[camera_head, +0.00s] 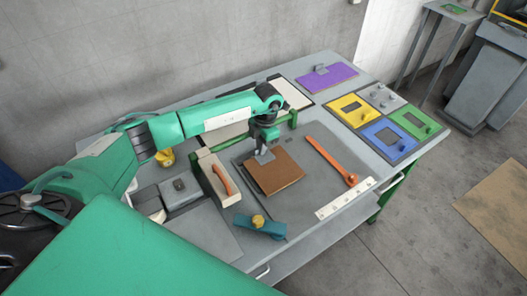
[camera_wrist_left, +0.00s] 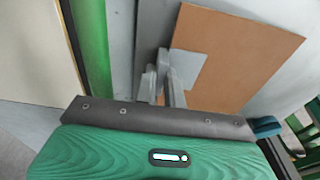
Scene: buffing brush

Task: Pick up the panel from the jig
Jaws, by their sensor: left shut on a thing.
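The panel (camera_head: 276,173) is a flat brown board with a small grey plate at its edge. My left gripper (camera_head: 264,156) is shut on the panel at that grey plate, at its upper left side. In the left wrist view the panel (camera_wrist_left: 240,55) fills the upper right, and the gripper fingers (camera_wrist_left: 170,75) close at its grey plate (camera_wrist_left: 187,68). The panel is over a dark grey mat (camera_head: 310,190); I cannot tell how far above it is. The jig cannot be told apart with certainty; a green frame (camera_head: 293,119) stands behind the gripper. My right gripper is not in view.
An orange bar tool (camera_head: 330,160) lies right of the panel. A cream block with an orange handle (camera_head: 222,182) stands left. A blue tool with a yellow knob (camera_head: 262,228) lies in front. Yellow, blue and green plates (camera_head: 352,109) and a purple mat (camera_head: 327,78) lie farther right and back.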

